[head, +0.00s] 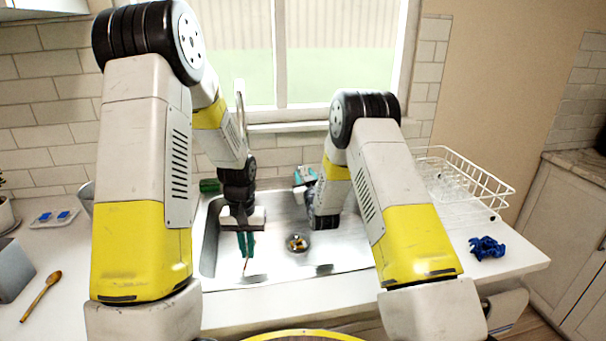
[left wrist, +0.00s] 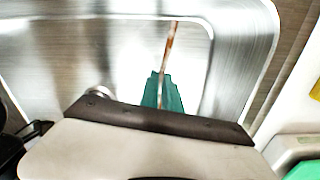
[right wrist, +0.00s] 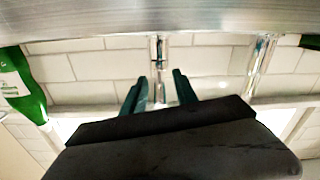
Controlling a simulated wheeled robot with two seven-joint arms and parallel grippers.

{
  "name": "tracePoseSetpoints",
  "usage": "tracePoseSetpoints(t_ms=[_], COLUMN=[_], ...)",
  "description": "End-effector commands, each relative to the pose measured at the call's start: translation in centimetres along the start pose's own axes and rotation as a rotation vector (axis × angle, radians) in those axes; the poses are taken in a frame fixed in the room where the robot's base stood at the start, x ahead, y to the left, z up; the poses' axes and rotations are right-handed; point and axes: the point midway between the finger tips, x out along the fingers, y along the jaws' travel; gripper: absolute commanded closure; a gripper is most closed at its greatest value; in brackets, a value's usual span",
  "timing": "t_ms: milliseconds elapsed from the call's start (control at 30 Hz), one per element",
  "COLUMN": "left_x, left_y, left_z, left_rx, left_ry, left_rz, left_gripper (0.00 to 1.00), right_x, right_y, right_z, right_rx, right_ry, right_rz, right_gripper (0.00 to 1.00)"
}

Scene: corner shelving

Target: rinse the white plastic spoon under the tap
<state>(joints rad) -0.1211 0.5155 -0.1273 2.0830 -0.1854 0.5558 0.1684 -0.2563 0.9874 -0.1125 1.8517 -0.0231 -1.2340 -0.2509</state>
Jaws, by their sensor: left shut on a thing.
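My left gripper (head: 246,245) is over the left part of the sink (head: 345,250), pointing down. Its teal fingers are shut on a thin stick-like thing, which I take to be the spoon (head: 246,265). In the left wrist view the spoon (left wrist: 170,50) shows reddish-brown streaks on a pale shaft; its held end is hidden by the fingers. My right gripper (right wrist: 158,85) is at the back of the sink. Its fingers are apart, with a thin chrome part (right wrist: 157,65) seen between them; contact is unclear. A chrome tap-like pipe (right wrist: 262,65) stands to the right there.
The drain (head: 297,242) holds small yellowish bits. A white dish rack (head: 465,180) and a crumpled blue cloth (head: 487,247) lie right of the sink. A wooden spoon (head: 42,295) and a small tray (head: 55,217) lie left. A green bottle (right wrist: 20,85) is near my right gripper.

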Motion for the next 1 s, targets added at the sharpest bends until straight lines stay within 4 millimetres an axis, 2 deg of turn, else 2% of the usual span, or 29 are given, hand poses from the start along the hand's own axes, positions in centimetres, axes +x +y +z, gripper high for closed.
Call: tracePoseSetpoints(t_ms=[200,500,567,700,1000], left_x=[0.0,0.0,0.0,0.0,0.0], left_y=[0.0,0.0,0.0,0.0,0.0], left_z=[0.0,0.0,0.0,0.0,0.0], left_rx=[0.000,0.000,0.000,0.000,0.000], left_ry=[0.000,0.000,0.000,0.000,0.000], left_rz=[0.000,0.000,0.000,0.000,0.000], left_gripper=[1.00,1.00,1.00,1.00,1.00], right_x=[2.0,2.3,2.3,2.3,2.3], right_y=[0.0,0.0,0.0,0.0,0.0], right_z=[0.0,0.0,0.0,0.0,0.0], right_rx=[0.000,0.000,0.000,0.000,0.000], right_ry=[0.000,0.000,0.000,0.000,0.000], right_rz=[0.000,0.000,0.000,0.000,0.000], right_gripper=[0.65,0.65,0.73,1.00,1.00])
